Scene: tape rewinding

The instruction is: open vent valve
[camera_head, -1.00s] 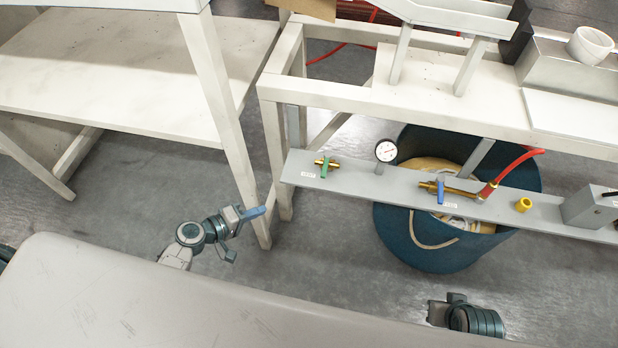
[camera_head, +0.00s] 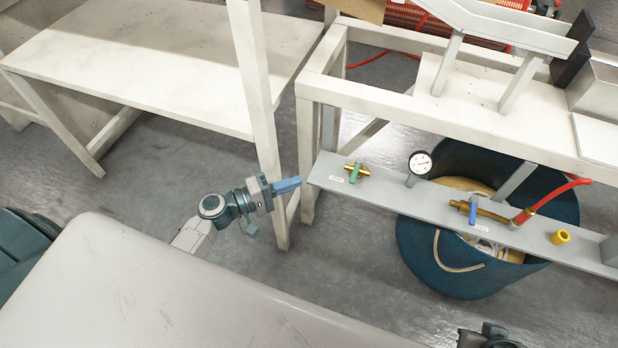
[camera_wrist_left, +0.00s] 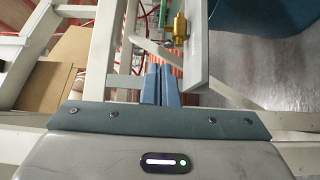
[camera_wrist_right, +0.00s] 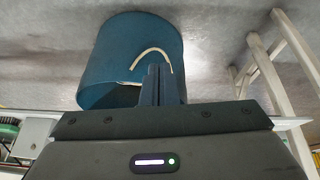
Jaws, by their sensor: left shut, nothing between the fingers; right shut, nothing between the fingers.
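A brass valve with a green handle (camera_head: 354,172) sits at the left end of the grey shelf rail, with a small white label beside it. A brass valve with a blue handle (camera_head: 473,212) sits further right on the same rail, also with a label. The label text is too small to read surely. My left gripper (camera_head: 299,181) is shut and empty, just left of the rail's end and apart from the green-handled valve. A brass fitting (camera_wrist_left: 180,27) shows ahead of its fingers in the left wrist view. My right gripper (camera_wrist_right: 160,68) is shut and empty, facing the blue bucket.
The grey rail (camera_head: 385,187) carries a pressure gauge (camera_head: 420,163), a red hose (camera_head: 550,194) and a yellow fitting (camera_head: 560,237). A blue bucket (camera_head: 440,267) stands below. A white table leg (camera_head: 262,120) rises close behind my left gripper.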

